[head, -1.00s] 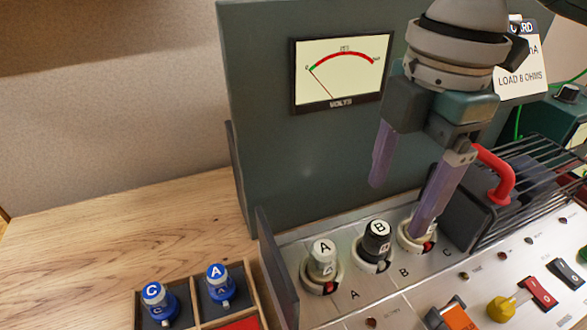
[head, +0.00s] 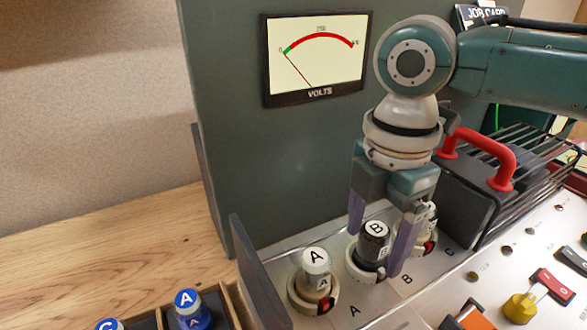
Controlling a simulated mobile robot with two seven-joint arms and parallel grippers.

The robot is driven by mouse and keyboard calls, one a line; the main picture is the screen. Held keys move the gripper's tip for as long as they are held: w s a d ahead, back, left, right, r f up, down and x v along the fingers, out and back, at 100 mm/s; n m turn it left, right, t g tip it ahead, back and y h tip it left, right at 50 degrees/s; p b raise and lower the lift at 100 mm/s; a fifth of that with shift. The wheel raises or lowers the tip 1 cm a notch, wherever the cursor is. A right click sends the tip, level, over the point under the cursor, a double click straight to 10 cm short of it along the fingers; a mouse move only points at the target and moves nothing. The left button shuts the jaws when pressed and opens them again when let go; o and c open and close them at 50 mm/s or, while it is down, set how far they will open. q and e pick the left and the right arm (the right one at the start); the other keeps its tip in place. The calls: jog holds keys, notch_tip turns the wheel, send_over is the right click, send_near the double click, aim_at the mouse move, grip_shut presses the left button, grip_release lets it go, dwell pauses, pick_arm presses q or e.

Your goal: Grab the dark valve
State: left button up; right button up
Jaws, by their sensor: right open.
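The dark valve (head: 372,245) is a black-capped tube marked B, upright in its round socket on the metal panel. My right gripper (head: 378,252) points down over it with its fingers apart, one on the left of the valve and one on the right. I cannot tell whether the fingers touch it. A pale valve marked A (head: 315,272) stands in the socket to the left. Another valve (head: 428,222) in socket C is partly hidden behind the right finger. My left gripper is not in view.
A dark box with a red handle (head: 502,168) and a wire cage stand to the right. A yellow knob (head: 520,306) and switches are at lower right. A wooden box with blue valves (head: 188,308) is at lower left. A volts meter (head: 314,60) is above.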

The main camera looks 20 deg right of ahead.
jog(key=shift+f, duration=0.25)
jog(key=shift+r, duration=0.1)
grip_shut()
dwell(0.4)
